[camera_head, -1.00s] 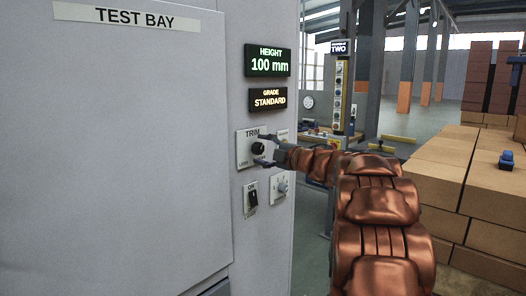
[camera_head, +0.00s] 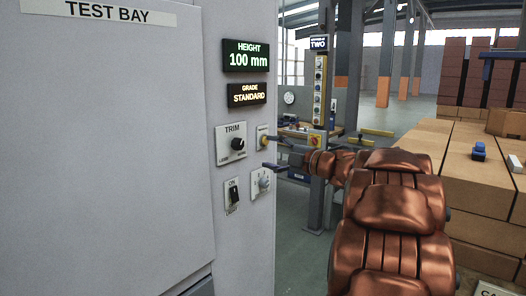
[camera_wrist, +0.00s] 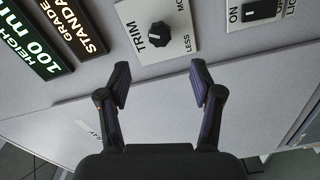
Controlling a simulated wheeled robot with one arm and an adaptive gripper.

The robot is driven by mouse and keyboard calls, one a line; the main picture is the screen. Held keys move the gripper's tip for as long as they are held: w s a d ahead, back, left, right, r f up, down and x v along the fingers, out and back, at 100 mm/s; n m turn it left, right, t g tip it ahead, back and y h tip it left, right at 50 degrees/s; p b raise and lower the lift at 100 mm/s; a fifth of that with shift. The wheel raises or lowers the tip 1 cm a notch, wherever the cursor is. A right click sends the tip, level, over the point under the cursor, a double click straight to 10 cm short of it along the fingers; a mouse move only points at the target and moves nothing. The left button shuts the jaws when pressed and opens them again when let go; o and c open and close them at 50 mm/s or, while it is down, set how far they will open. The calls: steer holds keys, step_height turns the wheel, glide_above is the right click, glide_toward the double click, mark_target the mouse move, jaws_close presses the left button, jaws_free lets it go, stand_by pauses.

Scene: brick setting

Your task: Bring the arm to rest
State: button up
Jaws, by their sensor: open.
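My gripper (camera_head: 268,152) is open and empty, in front of the right edge of the grey test bay cabinet (camera_head: 110,160). In the wrist view its two fingers (camera_wrist: 160,85) are spread apart, with the trim knob (camera_wrist: 160,35) beyond them and clear of them. In the head view the trim knob (camera_head: 238,144) is left of the fingertips, apart from them. My copper-coloured arm reaches in from the lower right.
The cabinet has a height display (camera_head: 246,56) reading 100 mm, a grade display (camera_head: 247,94) reading STANDARD, an on switch (camera_head: 233,195) and a small dial (camera_head: 263,183). Open floor (camera_head: 300,240) lies between.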

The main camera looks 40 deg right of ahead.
steer(key=shift+s+d, duration=0.1)
steer(key=shift+s, duration=0.25)
stand_by(0.4)
steer(key=w+r+m+h+p, duration=0.3)
steer(key=r+m+h, duration=0.1)
steer(key=m+h, duration=0.4)
steer(key=s+a+f+m+g+h+p, duration=0.1)
steer(key=s+a+f+m+g+p, duration=0.3)
steer(key=s+a+f+m+g, duration=0.85)
steer(key=s+a+f+n+g+y, duration=0.1)
steer(key=s+a+f+g, duration=0.1)
steer(key=s+a+f, duration=0.2)
steer(key=s+a+f+n+g+y+p, duration=0.1)
steer(key=s+a+f, duration=0.3)
steer(key=s+a, duration=0.4)
steer(key=s+a+f+n+g+y, duration=0.1)
steer(key=s+a+f+g+y, duration=0.2)
steer(key=s+a, duration=0.4)
steer(key=s+f+g, duration=0.1)
steer(key=s, duration=0.5)
steer(key=shift+s+p, duration=0.35)
steer(key=shift+p, duration=0.05)
